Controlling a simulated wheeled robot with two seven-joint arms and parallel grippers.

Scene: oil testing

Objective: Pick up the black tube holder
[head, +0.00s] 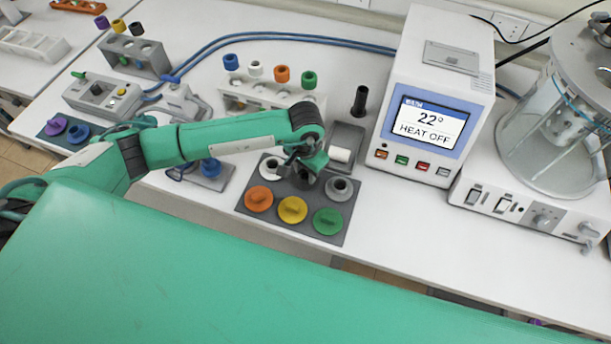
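A dark grey mat (246,207) near the table's front edge carries round holders in two rows. The back row has a white holder (270,167), a dark one (303,182) in the middle, likely the black tube holder, and a grey one (341,188). My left gripper (303,165) points down right over the dark holder and partly hides it. I cannot tell whether its fingers touch the holder or how far apart they are. My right gripper is out of view.
Orange (259,198), yellow (292,209) and green (328,221) pieces fill the mat's front row. Behind stand a rack (235,100) with capped tubes, a black upright cylinder (360,101) and a heater reading 22° (405,60). A glass vessel (530,150) stands right.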

